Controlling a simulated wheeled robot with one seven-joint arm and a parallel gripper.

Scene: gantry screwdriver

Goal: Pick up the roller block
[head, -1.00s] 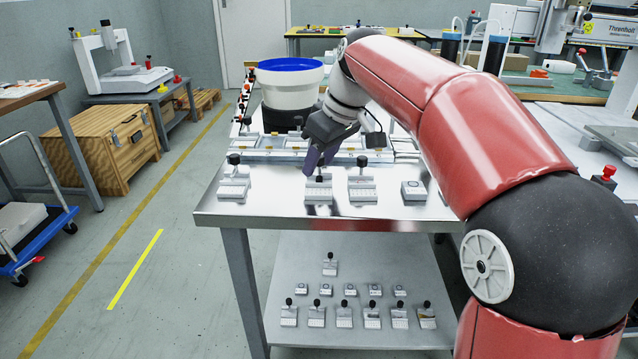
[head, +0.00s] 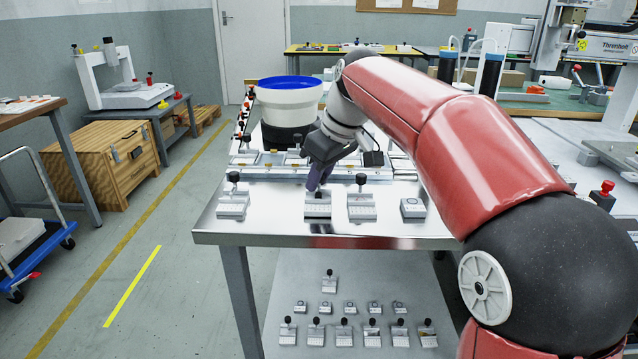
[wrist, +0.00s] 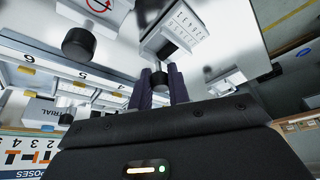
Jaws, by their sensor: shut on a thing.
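The roller block (head: 317,208) is a small pale block with a dark knob, on the steel table in the head view. It stands in the front row, between two similar knobbed blocks. My gripper (head: 319,184) is above it with its purple fingers pointing down and shut on its knob, which they hide in the head view.
A knobbed block (head: 233,206) stands to the left and another (head: 361,206) close to the right. A flat block (head: 412,209) lies further right. A rail fixture (head: 270,165) and a white bowl feeder (head: 290,101) are behind. More blocks sit on the lower shelf (head: 290,262).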

